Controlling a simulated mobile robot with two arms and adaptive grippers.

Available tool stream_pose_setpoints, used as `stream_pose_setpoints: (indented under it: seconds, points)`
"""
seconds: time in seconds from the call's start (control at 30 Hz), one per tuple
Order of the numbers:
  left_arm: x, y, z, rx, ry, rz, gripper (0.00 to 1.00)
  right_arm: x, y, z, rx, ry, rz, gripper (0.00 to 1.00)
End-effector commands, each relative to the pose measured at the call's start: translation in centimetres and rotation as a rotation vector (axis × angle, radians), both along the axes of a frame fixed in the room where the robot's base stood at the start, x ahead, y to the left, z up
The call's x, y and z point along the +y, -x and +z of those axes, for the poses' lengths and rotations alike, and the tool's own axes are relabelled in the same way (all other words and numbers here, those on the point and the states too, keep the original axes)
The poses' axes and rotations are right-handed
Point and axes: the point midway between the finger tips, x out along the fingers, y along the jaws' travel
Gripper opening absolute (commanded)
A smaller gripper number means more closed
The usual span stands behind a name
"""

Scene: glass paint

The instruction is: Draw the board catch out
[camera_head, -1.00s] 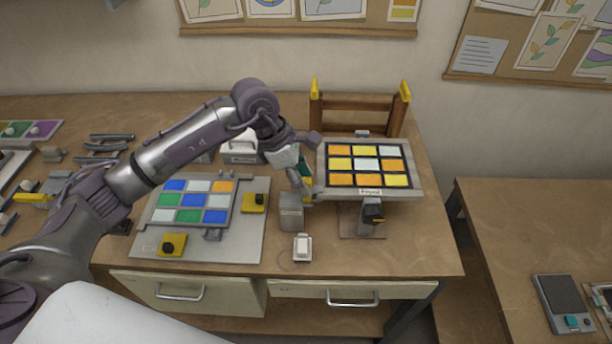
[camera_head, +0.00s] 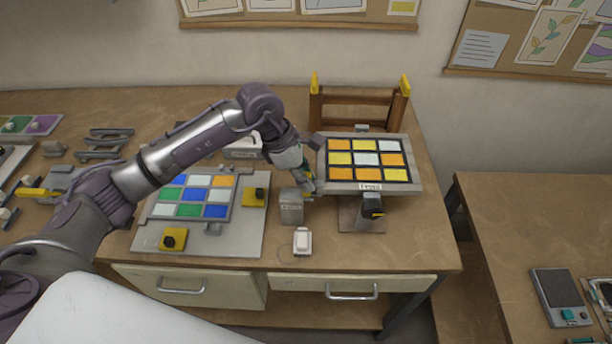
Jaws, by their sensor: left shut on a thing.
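The tilted board (camera_head: 369,187) with orange, yellow and white panes stands on its support at the middle right of the table. My left gripper (camera_head: 309,187) is at the board's left edge, above and beside a small grey box (camera_head: 291,208). It is shut on a small part there, apparently the board catch, which the fingers mostly hide. I cannot tell how far the catch is out. A black knob (camera_head: 372,205) with a yellow tip sits below the board's front edge. My right gripper is not in view.
A flat board (camera_head: 193,197) with blue, green and white panes lies on a grey plate (camera_head: 200,243) with yellow blocks at the left. A white switch-like piece (camera_head: 302,240) lies in front of the grey box. A wooden frame (camera_head: 358,100) stands behind the tilted board.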

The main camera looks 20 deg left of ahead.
Motion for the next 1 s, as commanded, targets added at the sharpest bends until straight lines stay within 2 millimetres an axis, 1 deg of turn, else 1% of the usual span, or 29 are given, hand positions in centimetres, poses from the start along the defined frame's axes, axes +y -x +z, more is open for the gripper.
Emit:
stream_pose_setpoints:
  seconds: [0.1, 0.23, 0.37, 0.67, 0.7, 0.77, 0.8, 0.83, 1.0]
  points:
    - [0.4, 0.0, -0.1, -0.001, -0.001, 0.002, 0.0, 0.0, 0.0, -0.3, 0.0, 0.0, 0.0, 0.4]
    - [2.3, 0.5, -0.4, -0.003, -0.004, 0.005, 0.0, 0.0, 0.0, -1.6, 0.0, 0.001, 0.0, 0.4]
    - [3.7, 0.9, -0.2, -0.002, -0.005, 0.003, 0.0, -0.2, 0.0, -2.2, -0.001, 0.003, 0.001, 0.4]
    - [3.9, 1.0, 0.0, 0.0, -0.005, 0.003, 0.0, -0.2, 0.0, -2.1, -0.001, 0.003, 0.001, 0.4]
    - [3.9, 1.0, 0.0, 0.0, -0.006, 0.003, 0.25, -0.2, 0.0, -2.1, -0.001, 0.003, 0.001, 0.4]
    - [3.9, 1.0, 0.0, -0.001, -0.005, 0.003, 0.35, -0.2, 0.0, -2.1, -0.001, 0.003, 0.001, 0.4]
    - [3.9, 1.0, 0.0, 0.0, -0.004, 0.003, 0.42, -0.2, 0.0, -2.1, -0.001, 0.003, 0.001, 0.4]
    - [3.8, 1.0, 0.0, 0.0, -0.004, 0.002, 0.46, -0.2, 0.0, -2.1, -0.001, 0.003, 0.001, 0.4]
    - [3.7, 1.0, 0.0, 0.0, -0.002, 0.001, 0.46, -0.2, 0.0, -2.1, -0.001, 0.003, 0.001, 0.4]
